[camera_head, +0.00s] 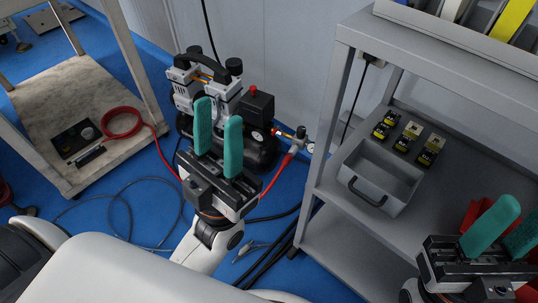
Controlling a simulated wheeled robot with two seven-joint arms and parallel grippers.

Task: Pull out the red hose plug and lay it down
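A red hose (277,178) rises to a brass and silver fitting (299,142) with a small gauge, at the right side of the air compressor (262,148). Its red plug end (292,153) appears to sit in that fitting; the exact joint is too small to tell. My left gripper (218,112) points up in front of the compressor, left of the plug and apart from it. Its two teal fingers are spread and empty, and hide part of the compressor. My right gripper (513,226), partly cut off at the right edge, has its teal fingers apart and nothing visible between them.
A grey shelf unit (327,195) stands right, holding a grey bin (376,172), several black-and-yellow blocks (406,136) and a red item (476,216) by my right gripper. A left table's lower shelf (50,101) holds a red hose coil (121,122). Cables (140,180) lie on the blue floor.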

